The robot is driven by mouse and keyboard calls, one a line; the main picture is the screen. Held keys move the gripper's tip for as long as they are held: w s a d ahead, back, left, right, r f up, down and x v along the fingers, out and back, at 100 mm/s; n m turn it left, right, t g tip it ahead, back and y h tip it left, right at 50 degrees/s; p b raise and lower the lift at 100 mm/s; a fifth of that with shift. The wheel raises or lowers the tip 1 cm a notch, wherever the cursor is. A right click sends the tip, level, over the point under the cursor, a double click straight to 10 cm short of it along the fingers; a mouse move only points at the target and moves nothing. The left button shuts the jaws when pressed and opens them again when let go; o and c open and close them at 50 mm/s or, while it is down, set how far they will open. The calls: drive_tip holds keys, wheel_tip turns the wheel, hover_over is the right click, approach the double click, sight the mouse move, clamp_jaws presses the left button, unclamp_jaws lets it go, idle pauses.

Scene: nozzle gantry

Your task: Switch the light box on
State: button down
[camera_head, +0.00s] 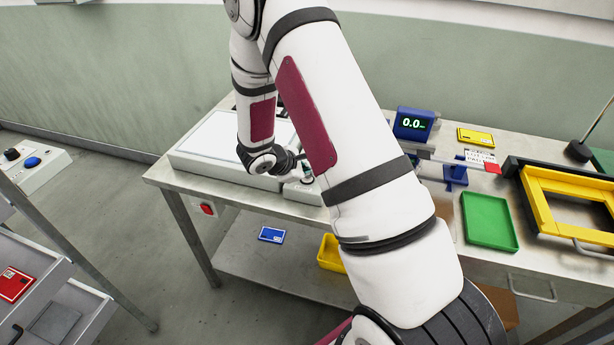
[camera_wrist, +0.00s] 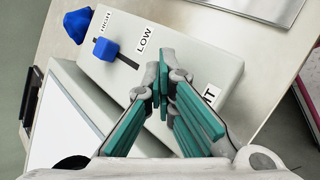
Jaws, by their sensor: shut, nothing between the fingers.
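The light box (camera_head: 207,137) is a flat white box at the left end of the metal table. Its pale panel (camera_wrist: 62,128) shows at the left of the wrist view. Next to it is a grey control box (camera_wrist: 195,60) with a blue slider knob (camera_wrist: 106,49) in a slot marked HIGH and LOW. My gripper (camera_wrist: 160,88) is shut and empty, over the label end of the control box. In the head view my gripper (camera_head: 304,173) is partly hidden by my arm. I cannot tell whether it touches the box.
A blue piece (camera_wrist: 77,25) sits beyond the slider end. On the table's right stand a blue display (camera_head: 413,123) reading 0.0, a green tray (camera_head: 489,221) and a yellow frame (camera_head: 540,205). A red switch (camera_head: 207,209) is below the table's front edge.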

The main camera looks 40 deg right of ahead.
drive_tip(key=shift+r, duration=0.45)
idle(0.4)
drive_tip(key=shift+r+p, duration=1.15)
drive_tip(key=shift+r, duration=1.85)
drive_tip(key=s+a+r+m+y, duration=0.1)
drive_tip(key=s+a+r+m, duration=0.1)
drive_tip(key=s+r, duration=0.3)
drive_tip(key=s+a+r+m+y, duration=0.1)
drive_tip(key=s+a+r+m, duration=0.15)
drive_tip(key=r, duration=0.45)
drive_tip(key=s+a+r+m, duration=0.1)
drive_tip(key=s+r+m, duration=0.2)
drive_tip(key=r, duration=0.4)
drive_tip(key=s+a+r+m+t+y, duration=0.1)
drive_tip(key=s+a+r+m+y, duration=0.1)
drive_tip(key=s+a, duration=0.5)
drive_tip(key=s+a+r+m+t+y, duration=0.2)
drive_tip(key=s+a+r+y, duration=0.3)
drive_tip(key=s, duration=0.5)
drive_tip(key=shift+s+a+r, duration=0.2)
drive_tip(key=shift+a+r, duration=0.55)
drive_tip(key=shift+a, duration=0.5)
